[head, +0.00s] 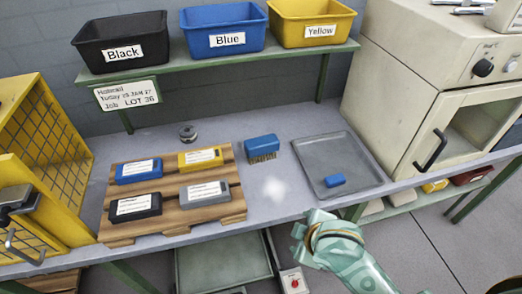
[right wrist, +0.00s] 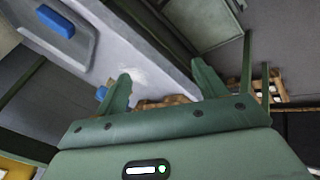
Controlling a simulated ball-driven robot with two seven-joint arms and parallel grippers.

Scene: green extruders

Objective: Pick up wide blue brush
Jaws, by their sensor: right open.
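The wide blue brush (head: 262,147) lies on the grey bench between the wooden pallet and the grey tray, its tan bristles facing the front. My right arm reaches in from the lower right of the head view, at the bench's front edge, short of the brush; its fingers cannot be made out there. In the right wrist view my right gripper (right wrist: 163,82) is open, with nothing between its two green fingers. A small blue patch beside the left finger may be the brush, mostly hidden. My left gripper is not in view.
A grey tray (head: 345,184) holds a small blue block (head: 335,181). A wooden pallet (head: 173,221) carries blue, yellow, black and grey labelled blocks. Black, blue and yellow bins stand on a shelf (head: 225,57) above. A beige oven (head: 415,110) stands right, a yellow cage left.

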